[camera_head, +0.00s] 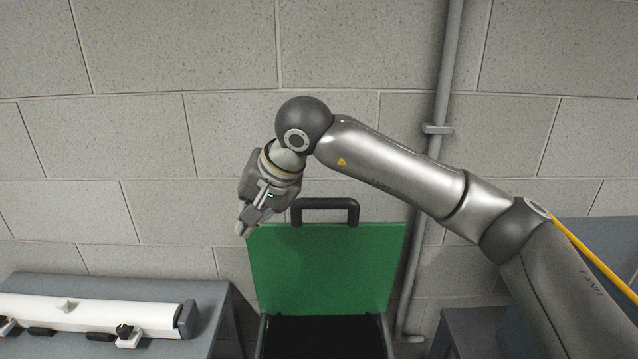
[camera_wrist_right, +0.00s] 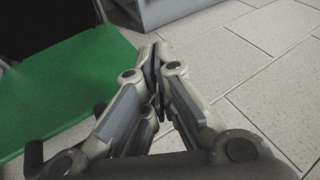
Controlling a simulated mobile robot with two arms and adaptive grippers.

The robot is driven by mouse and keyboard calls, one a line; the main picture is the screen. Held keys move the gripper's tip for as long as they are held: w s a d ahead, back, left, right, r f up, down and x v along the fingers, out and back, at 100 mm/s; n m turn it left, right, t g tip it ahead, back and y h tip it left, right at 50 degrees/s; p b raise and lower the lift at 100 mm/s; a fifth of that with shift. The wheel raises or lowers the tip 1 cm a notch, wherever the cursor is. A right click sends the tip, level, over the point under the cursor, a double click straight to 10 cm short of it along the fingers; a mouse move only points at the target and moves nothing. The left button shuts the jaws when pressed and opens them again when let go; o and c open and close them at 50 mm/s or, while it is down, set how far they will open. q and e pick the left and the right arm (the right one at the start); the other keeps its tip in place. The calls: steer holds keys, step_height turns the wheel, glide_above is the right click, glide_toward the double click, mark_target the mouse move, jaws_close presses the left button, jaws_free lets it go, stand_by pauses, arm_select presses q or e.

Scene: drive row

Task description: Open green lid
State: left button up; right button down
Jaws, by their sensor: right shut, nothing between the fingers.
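The green lid (camera_head: 325,268) stands raised, nearly upright, at the back of a dark bin (camera_head: 325,335) in the head view. Its black handle (camera_head: 325,204) points up along the top edge. My right gripper (camera_head: 241,229) is shut and empty, at the lid's upper left corner and left of the handle. In the right wrist view the closed fingers (camera_wrist_right: 158,85) are beside the green lid (camera_wrist_right: 65,85), with tiled floor beyond. Whether the fingers touch the lid cannot be told. My left gripper is not in view.
A grey table (camera_head: 215,300) at the left holds a long white device (camera_head: 85,312). A block wall (camera_head: 230,60) closes the back, with a vertical pipe (camera_head: 437,130) right of the lid. A dark grey bench (camera_head: 470,325) stands at the lower right, partly behind my arm.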

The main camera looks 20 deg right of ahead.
steer(key=w+d+r+t+h, duration=0.25)
steer(key=d+r+h, duration=0.45)
steer(key=d, duration=0.7)
steer(key=shift+g+y, duration=0.3)
steer(key=shift+g, duration=0.05)
steer(key=p+x, duration=0.1)
steer(key=x, duration=0.2)
steer(key=p+x, duration=0.1)
steer(key=x, duration=0.2)
steer(key=p+x, duration=0.1)
steer(key=x, duration=0.2)
steer(key=shift+w+a+p, duration=0.1)
steer(key=shift+w+p, duration=0.2)
steer(key=shift+w, duration=0.35)
